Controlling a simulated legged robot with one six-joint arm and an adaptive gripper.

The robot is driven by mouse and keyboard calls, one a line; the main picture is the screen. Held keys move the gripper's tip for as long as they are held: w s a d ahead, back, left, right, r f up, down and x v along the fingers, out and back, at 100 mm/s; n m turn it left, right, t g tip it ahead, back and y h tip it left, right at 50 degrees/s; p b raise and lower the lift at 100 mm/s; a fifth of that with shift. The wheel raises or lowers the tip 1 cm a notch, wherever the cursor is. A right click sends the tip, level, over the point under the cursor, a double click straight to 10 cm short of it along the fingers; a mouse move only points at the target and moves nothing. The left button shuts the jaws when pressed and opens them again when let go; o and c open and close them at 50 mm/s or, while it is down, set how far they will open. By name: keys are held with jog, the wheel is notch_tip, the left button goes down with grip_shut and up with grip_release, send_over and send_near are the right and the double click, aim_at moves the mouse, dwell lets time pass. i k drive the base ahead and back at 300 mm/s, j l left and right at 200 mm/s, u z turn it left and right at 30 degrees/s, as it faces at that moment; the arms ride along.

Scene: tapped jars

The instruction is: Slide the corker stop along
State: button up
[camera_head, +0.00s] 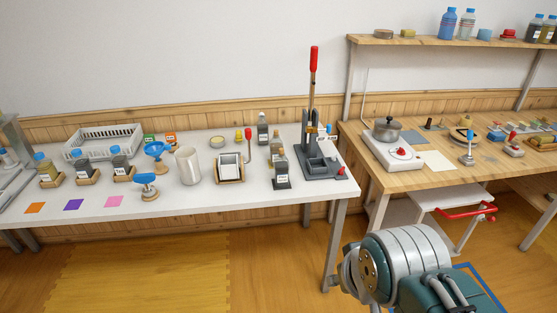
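The corker (311,148) stands at the right end of the white table (215,193). It has a dark grey base and frame and a tall lever with a red grip (314,60) pointing up. A small red part (341,171) shows at the right front corner of its base. I cannot tell which part is the stop. My arm, grey and teal, is low at the right of the view, in front of the gap between the tables and apart from the corker. My gripper cannot be made out.
Dark bottles (281,167) stand just left of the corker, and a white jar (188,165) stands further left. A white drying rack (104,142) is at the back left. The wooden bench (440,165) on the right holds a hotplate with a pot (387,130). The floor in front is clear.

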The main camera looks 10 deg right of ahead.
aim_at(309, 130)
jog(key=i+l, duration=0.15)
jog(key=i, duration=0.3)
jog(key=i+l, duration=0.15)
jog(key=i, duration=0.25)
jog(key=i+l, duration=0.15)
jog(key=i, duration=0.3)
jog(key=i+l, duration=0.15)
jog(key=i, duration=0.3)
